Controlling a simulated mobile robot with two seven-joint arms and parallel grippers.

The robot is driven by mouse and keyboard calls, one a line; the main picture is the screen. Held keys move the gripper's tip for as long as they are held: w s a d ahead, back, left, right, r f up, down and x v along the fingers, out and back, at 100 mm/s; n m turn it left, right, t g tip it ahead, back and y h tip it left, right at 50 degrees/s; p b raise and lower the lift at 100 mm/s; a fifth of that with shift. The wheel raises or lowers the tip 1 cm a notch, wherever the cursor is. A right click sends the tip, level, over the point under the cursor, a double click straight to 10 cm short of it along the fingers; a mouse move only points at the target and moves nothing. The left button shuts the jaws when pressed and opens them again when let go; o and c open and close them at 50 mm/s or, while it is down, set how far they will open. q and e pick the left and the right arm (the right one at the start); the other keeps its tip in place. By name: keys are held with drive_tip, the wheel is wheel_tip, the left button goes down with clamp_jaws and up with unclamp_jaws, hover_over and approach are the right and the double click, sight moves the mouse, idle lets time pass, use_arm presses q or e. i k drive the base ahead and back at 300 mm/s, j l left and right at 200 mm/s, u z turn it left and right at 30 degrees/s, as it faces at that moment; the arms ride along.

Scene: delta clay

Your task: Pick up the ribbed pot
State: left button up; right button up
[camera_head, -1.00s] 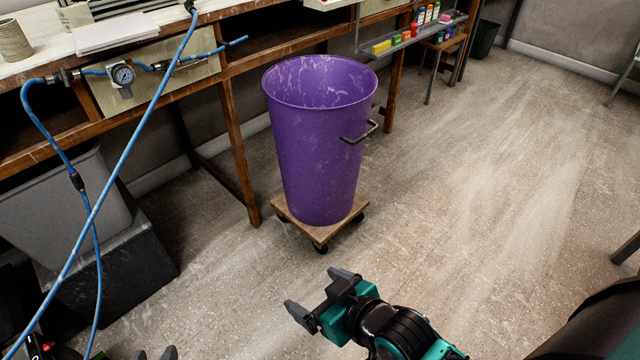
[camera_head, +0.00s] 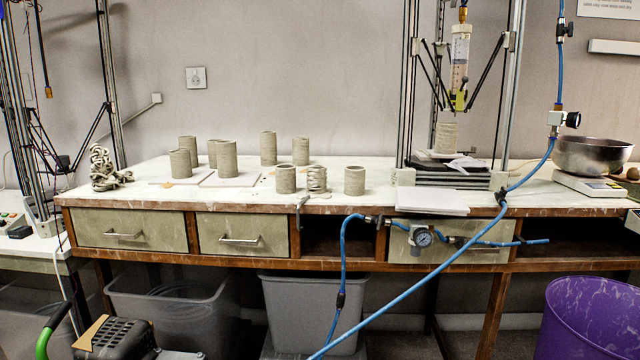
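The ribbed pot (camera_head: 317,179) looks to be the small grey clay cylinder with wavy, uneven ridges near the front of the workbench. It stands upright between two smoother grey pots, a left one (camera_head: 286,179) and a right one (camera_head: 354,180), with narrow gaps. Several more grey cylinders stand behind and to the left, among them a front-left pot (camera_head: 180,163). Another pot (camera_head: 446,137) stands under the clay printer's nozzle. Neither of my grippers is in view.
The workbench (camera_head: 390,206) has drawers and a front edge crossed by a blue hose (camera_head: 430,258). A tangled clay piece (camera_head: 104,170) lies far left. White sheets (camera_head: 432,201) lie right of the pots. Grey bins (camera_head: 300,312) stand below; a purple bin (camera_head: 590,318) is lower right.

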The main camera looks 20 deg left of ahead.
sight(321, 177)
drive_tip(key=i, duration=0.55)
drive_tip(key=i+u, duration=0.5)
drive_tip(key=u, duration=0.2)
